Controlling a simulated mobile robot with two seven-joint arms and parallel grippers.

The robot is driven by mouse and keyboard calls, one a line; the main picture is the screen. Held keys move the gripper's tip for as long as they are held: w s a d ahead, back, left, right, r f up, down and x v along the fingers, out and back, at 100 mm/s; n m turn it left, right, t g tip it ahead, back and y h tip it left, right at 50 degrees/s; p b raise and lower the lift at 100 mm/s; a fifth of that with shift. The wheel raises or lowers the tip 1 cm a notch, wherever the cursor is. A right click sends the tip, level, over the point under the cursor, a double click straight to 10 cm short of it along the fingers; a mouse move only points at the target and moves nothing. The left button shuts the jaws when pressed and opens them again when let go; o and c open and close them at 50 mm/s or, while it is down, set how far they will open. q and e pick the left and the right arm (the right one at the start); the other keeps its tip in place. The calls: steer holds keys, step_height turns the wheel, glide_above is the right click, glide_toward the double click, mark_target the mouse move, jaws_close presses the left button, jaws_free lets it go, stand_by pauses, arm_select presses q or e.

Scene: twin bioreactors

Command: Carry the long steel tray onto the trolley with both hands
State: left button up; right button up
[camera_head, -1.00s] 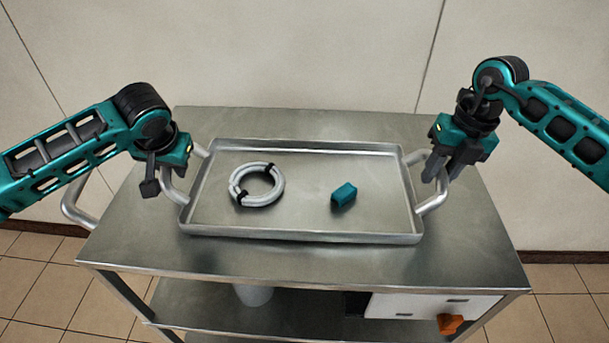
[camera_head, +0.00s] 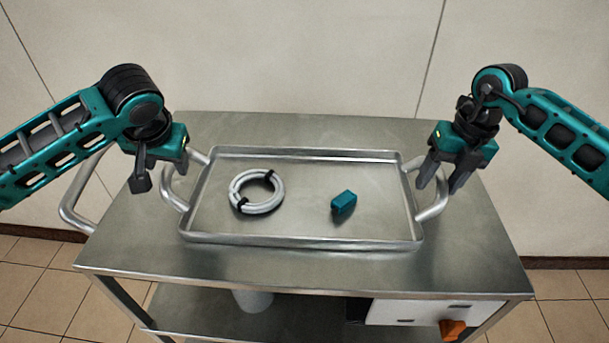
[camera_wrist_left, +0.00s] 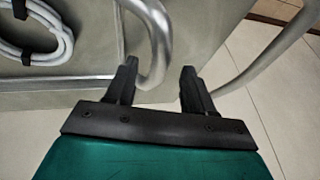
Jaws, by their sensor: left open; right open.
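The long steel tray (camera_head: 300,239) lies flat on the top of the steel trolley (camera_head: 300,272). It has a bent tube handle at each end. My left gripper (camera_head: 153,180) is open at the tray's left handle (camera_head: 178,200). In the left wrist view that handle (camera_wrist_left: 158,50) passes between my two spread fingers (camera_wrist_left: 158,90), nearer the left one. My right gripper (camera_head: 443,180) is open above the tray's right handle (camera_head: 434,206), with its fingers pointing down. Whether its fingers straddle the handle is hard to tell.
A coiled white hose (camera_head: 257,191) and a small teal block (camera_head: 343,202) lie in the tray. The trolley's push rail (camera_head: 75,205) stands left of my left gripper. The lower shelf holds a white box (camera_head: 420,311) with an orange part. A wall stands behind.

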steer(key=shift+r, duration=0.3)
arm_select(q)
steer(key=v, duration=0.7)
arm_select(e)
step_height(320, 180, up, 11)
steer(key=d, duration=0.2)
steer(key=shift+r, duration=0.15)
arm_select(q)
steer(key=shift+f, duration=0.1)
